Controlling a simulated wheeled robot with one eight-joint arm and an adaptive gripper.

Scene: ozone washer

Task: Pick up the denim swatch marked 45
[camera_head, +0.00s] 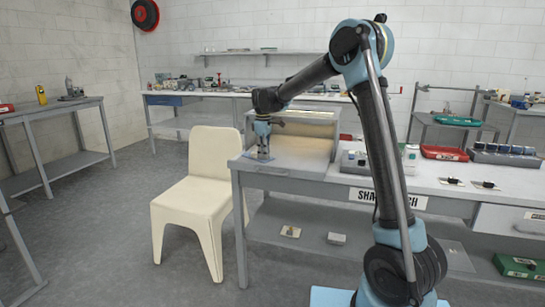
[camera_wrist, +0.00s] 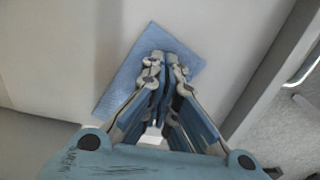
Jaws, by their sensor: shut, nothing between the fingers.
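A blue fabric swatch (camera_wrist: 125,92) lies flat on the light bench top (camera_wrist: 45,60) in the wrist view. It looks like denim, but I cannot read any mark on it. My gripper (camera_wrist: 165,58) points down over the swatch with its fingers together and nothing between them, and it covers the swatch's middle. In the head view my gripper (camera_head: 263,157) is at the left end of the bench. The swatch (camera_head: 252,156) shows there only as a thin bluish patch under the fingertips. I cannot tell whether the fingertips touch it.
A cream chair (camera_head: 208,185) stands left of the bench, close to its left end. Small devices (camera_head: 355,160), a red tray (camera_head: 444,153) and a rack of jars (camera_head: 505,153) sit farther right.

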